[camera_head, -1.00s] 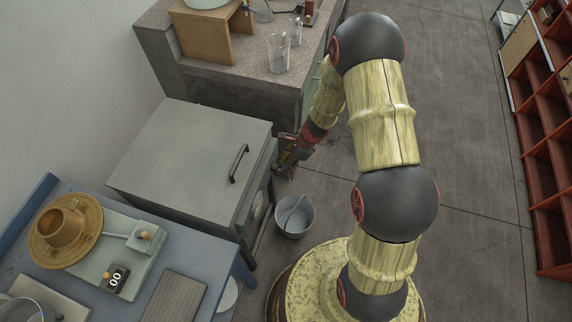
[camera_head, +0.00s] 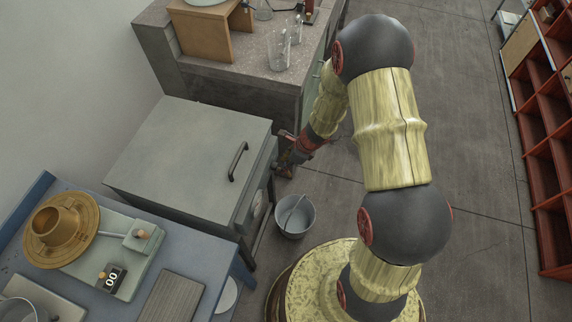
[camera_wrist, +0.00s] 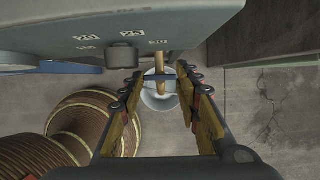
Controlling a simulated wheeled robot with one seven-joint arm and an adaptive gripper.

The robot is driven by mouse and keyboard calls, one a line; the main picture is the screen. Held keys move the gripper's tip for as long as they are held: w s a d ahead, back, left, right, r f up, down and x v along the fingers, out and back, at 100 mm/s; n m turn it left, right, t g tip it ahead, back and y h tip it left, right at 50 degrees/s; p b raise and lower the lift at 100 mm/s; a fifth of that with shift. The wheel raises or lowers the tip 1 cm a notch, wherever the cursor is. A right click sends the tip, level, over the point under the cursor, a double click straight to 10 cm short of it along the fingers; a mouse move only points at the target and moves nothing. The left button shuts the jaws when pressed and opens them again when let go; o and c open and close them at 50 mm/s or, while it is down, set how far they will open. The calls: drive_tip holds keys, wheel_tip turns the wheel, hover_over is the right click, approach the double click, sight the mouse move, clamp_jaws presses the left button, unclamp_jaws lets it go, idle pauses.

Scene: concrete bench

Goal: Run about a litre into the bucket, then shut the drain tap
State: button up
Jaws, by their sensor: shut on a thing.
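The grey bucket (camera_head: 294,225) stands on the floor beside the front of a grey lidded tank (camera_head: 185,150). It also shows below my fingers in the wrist view (camera_wrist: 158,103). My gripper (camera_head: 284,170) is low at the tank's front, behind and above the bucket. In the wrist view its fingers (camera_wrist: 163,78) are shut on a small grey bar, seemingly the drain tap's handle. A brass-coloured pipe piece (camera_wrist: 160,62) shows at the bar, above the bucket. I cannot tell whether water runs or how full the bucket is.
A stone-topped bench (camera_head: 235,75) with glassware (camera_head: 279,52) is behind the tank. Red shelving (camera_head: 548,150) lines the right; the floor between is clear.

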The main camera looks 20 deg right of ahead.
drive_tip(key=o, duration=0.9)
drive_tip(key=shift+c, duration=0.2)
drive_tip(key=shift+r, duration=0.1)
drive_tip(key=v, duration=1.1)
drive_tip(key=shift+d+r, duration=0.15)
drive_tip(key=shift+r, duration=0.2)
drive_tip(key=shift+s, duration=0.1)
